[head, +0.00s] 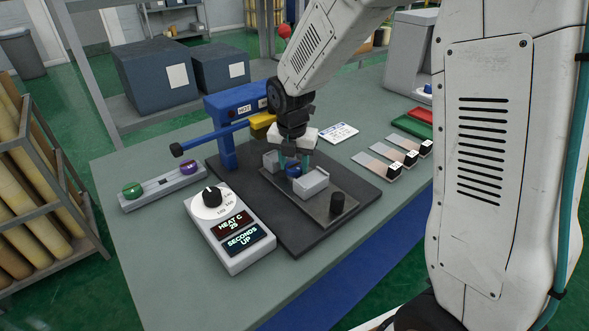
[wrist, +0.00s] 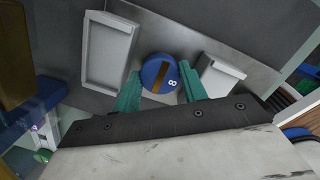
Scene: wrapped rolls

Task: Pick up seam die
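A round blue die (wrist: 152,68) with a brown stripe and a white 8 sits between two pale blocks in the wrist view; I take it to be the seam die. It also shows in the head view (head: 293,171), low between the blocks on the metal plate. My gripper (wrist: 160,80) points down over it, with one teal finger at each side of the die. In the head view my gripper (head: 294,163) is down at the die's level. The fingers are apart and close to the die's sides; I cannot tell whether they press on it.
The pale blocks (head: 313,182) stand close on both sides. A blue press with a lever (head: 228,148) is at the left. A control box (head: 230,228) reads HEAT C 25 and SECONDS UP. A rack with green and purple dies (head: 160,187) lies far left. Sample cards (head: 380,168) lie right.

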